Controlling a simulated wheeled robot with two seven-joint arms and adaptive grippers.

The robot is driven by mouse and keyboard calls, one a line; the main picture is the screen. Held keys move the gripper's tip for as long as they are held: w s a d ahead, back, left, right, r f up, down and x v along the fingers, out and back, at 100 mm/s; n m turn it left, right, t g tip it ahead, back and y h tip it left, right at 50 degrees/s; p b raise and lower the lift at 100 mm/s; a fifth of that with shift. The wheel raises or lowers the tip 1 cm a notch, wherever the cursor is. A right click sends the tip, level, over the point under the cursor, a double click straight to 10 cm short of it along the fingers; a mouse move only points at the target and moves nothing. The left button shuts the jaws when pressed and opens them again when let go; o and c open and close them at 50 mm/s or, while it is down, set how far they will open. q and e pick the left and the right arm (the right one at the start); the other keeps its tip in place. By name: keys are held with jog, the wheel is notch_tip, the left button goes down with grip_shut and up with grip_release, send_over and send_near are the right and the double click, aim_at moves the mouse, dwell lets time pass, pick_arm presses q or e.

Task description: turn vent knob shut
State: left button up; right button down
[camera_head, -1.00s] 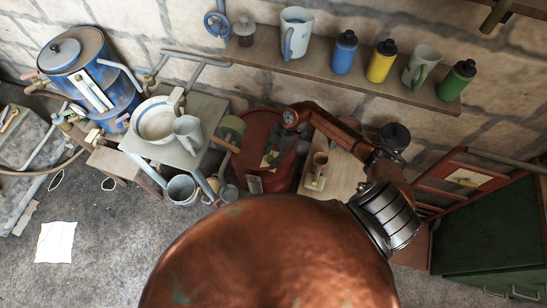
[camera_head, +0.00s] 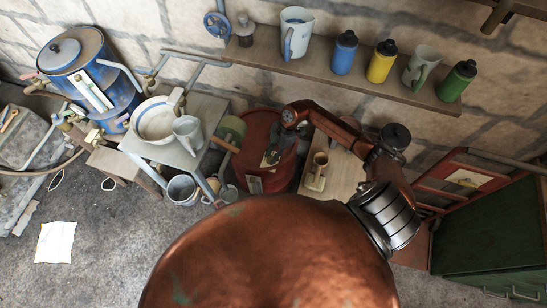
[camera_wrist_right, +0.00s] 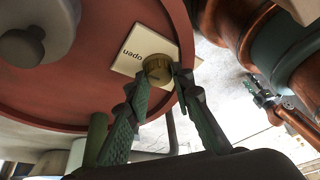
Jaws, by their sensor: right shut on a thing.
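The vent knob (camera_wrist_right: 156,66) is a small ribbed brass knob on the round top of a red drum (camera_wrist_right: 85,105). A pale label (camera_wrist_right: 133,52) beside the knob reads "open", upside down in the right wrist view. My right gripper (camera_wrist_right: 164,80) has its fingers around the knob and is shut on it. In the head view the drum (camera_head: 256,122) stands on the floor, and my right gripper (camera_head: 280,148) reaches over its top. A small dark gripper on a copper arm, apparently my left (camera_wrist_right: 262,94), shows far off in the right wrist view; its jaws are unclear.
A wooden shelf (camera_head: 390,88) with mugs and bottles runs along the wall above the drum. A small table (camera_head: 200,106) with a basin and jug stands left of it. A grey pipe end (camera_wrist_right: 30,42) juts over the drum.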

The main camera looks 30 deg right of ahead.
jog(key=n, duration=0.2)
jog(key=n+g, duration=0.1)
jog(key=shift+s+f+n+g+b, duration=0.1)
jog(key=shift+f+n+g+b, duration=0.05)
jog(key=shift+n+g+b, duration=0.2)
jog(key=n, duration=0.2)
jog(key=n+g+h+b, duration=0.1)
jog(key=n, duration=0.1)
jog(key=shift+a+n+g, duration=0.1)
jog(key=shift+n+g, duration=0.15)
jog(key=shift+n, duration=0.1)
jog(key=n+b, duration=0.1)
jog(key=n, duration=0.1)
jog(key=n+g+h+b, duration=0.1)
jog(key=n, duration=0.2)
jog(key=shift+a+f+h+b, duration=0.1)
jog(key=shift+a+h+b, duration=0.05)
jog(key=shift+h+b, duration=0.2)
jog(key=shift+n+g+h+b, duration=0.3)
jog(key=shift+n+h+b, duration=0.3)
jog(key=shift+n, duration=1.2)
jog(key=c, duration=1.7)
grip_release()
jog(key=shift+c, duration=0.2)
jog(key=shift+o, duration=0.3)
